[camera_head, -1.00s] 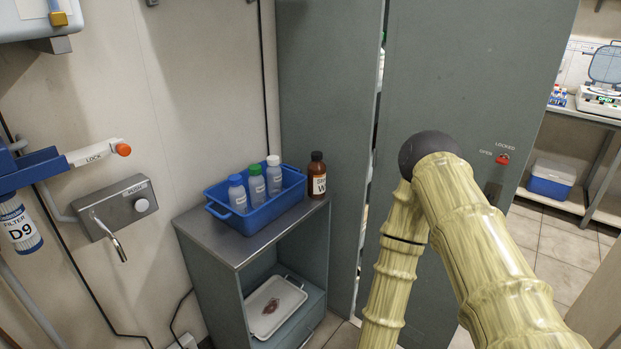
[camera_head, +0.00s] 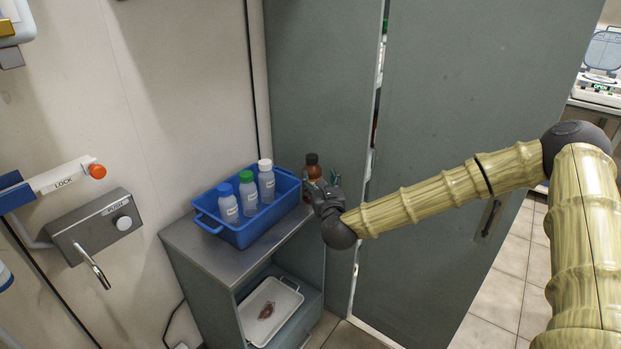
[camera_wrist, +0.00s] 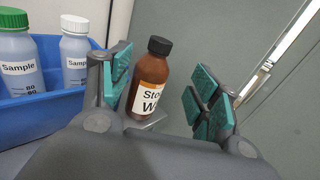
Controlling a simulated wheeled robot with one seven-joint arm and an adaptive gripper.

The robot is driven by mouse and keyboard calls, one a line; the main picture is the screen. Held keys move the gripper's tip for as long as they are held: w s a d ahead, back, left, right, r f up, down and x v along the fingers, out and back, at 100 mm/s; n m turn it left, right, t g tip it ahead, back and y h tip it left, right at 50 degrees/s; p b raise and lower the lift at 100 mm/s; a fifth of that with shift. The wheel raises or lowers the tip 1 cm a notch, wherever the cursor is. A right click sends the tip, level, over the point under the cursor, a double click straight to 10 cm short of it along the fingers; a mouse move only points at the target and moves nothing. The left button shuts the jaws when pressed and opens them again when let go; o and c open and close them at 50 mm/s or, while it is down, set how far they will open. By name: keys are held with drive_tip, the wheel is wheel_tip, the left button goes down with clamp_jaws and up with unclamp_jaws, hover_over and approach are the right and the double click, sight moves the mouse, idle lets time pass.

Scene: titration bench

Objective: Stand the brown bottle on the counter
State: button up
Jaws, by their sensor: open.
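The brown bottle (camera_head: 313,168) has a black cap and a white label. It stands upright at the back right corner of the small grey cabinet's top, beside the blue tray. In the wrist view the brown bottle (camera_wrist: 150,80) shows beyond and between the finger pads, nearer the left one. My gripper (camera_head: 322,188) is just in front of the bottle in the head view and hides its lower part. In the wrist view my gripper (camera_wrist: 163,100) is open, with teal pads apart and nothing clamped between them. I cannot tell whether a pad touches the bottle.
The blue tray (camera_head: 243,235) holds three sample bottles close to the left of my gripper. The grey cabinet top (camera_head: 200,255) has bare room in front. A white tray (camera_head: 290,299) lies on the shelf below. Tall grey cabinet doors (camera_head: 440,110) stand to the right.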

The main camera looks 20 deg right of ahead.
sight(313, 162)
drive_tip(key=shift+m, duration=0.3)
drive_tip(key=w, duration=0.3)
drive_tip(key=w+d+r+p, duration=0.1)
drive_tip(key=w, duration=0.1)
drive_tip(key=shift+w+a+f+p, duration=0.1)
drive_tip(key=shift+w+p, duration=1.1)
drive_tip(key=shift+w, duration=1.5)
drive_tip(key=shift+w+f, duration=0.1)
drive_tip(key=shift+w, duration=0.3)
clamp_jaws()
